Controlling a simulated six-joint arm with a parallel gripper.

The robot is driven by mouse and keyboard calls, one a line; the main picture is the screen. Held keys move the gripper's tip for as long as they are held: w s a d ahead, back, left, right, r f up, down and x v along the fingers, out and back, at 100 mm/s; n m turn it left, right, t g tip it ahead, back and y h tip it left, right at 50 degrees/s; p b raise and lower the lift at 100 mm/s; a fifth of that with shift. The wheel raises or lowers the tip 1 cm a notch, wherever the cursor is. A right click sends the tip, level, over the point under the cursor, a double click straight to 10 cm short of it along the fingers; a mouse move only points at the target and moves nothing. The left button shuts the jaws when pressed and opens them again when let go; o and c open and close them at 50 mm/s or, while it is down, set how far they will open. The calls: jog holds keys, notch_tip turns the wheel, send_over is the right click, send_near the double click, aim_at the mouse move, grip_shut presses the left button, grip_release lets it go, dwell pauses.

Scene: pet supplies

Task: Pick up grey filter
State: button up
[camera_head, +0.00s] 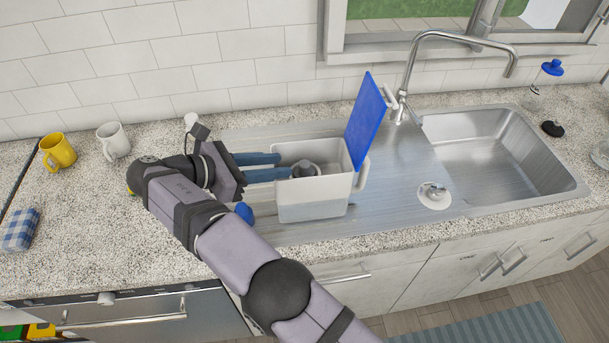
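A white open-topped container (313,197) stands on the sink's ribbed metal drainboard, with its blue lid (370,120) raised upright on the right side. A grey round part, which looks like the grey filter (304,170), sits inside the container; its lower part is hidden by the front wall. My gripper (281,166) comes from the left with its two blue fingers pointing right. The fingers are apart with a gap between them, and I see nothing held. The fingertips are at the container's left side, left of the grey part; whether they touch the wall I cannot tell.
A round blue object (244,212) is partly hidden by my arm. A sink basin (495,155), a tap (408,75) and a white round drain piece (434,195) are to the right. A yellow mug (57,152) and a white mug (114,140) stand far left.

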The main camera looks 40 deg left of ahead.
jog(key=shift+x, duration=0.95)
